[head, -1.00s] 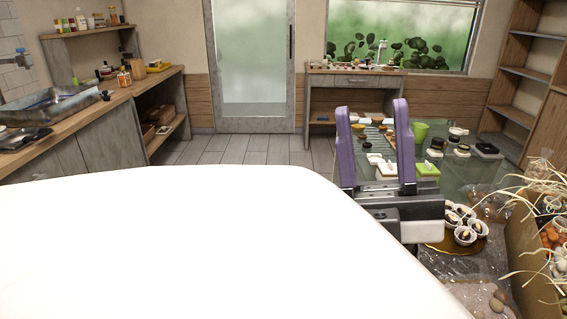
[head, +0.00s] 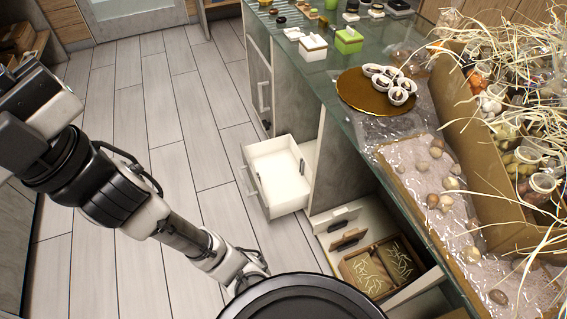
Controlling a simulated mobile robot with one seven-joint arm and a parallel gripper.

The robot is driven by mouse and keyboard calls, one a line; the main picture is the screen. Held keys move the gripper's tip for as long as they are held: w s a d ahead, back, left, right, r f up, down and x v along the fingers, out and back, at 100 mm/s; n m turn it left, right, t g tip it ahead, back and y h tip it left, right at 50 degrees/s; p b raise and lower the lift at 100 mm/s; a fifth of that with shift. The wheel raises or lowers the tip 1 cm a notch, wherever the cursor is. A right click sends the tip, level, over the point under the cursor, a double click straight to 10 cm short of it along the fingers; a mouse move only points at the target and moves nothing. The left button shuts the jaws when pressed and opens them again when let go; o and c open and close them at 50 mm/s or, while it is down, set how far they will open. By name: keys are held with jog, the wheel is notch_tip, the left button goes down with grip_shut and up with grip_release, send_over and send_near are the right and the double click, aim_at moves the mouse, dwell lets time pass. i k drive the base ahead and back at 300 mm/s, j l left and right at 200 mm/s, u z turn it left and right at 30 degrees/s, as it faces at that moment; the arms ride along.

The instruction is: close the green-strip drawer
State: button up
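A white drawer (head: 277,182) is pulled out from the side of the glass-topped counter. Its grey front panel with a pale bar handle (head: 247,181) faces left, towards the floor. I can look down into it; a small dark item stands against its far inner side. I cannot make out a green strip on it. My arm crosses the left of the head view, clear of the drawer. My gripper's fingers are outside the picture, so I cannot see whether they are open or shut.
Below and right of the drawer, a low white compartment holds a wooden box (head: 380,268) with straw. The glass counter top (head: 330,75) carries a gold board (head: 362,98) with several cups, small boxes and a cardboard tray of stones. The plank floor (head: 165,130) left of the drawer is clear.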

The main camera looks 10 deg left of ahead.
aim_at(281, 177)
jog(key=u, duration=0.55)
jog(key=i+j, duration=0.15)
jog(key=i, duration=0.25)
jog(key=i+j, duration=0.1)
jog(key=i, duration=0.3)
jog(key=i+j+z, duration=0.1)
jog(key=i, duration=0.3)
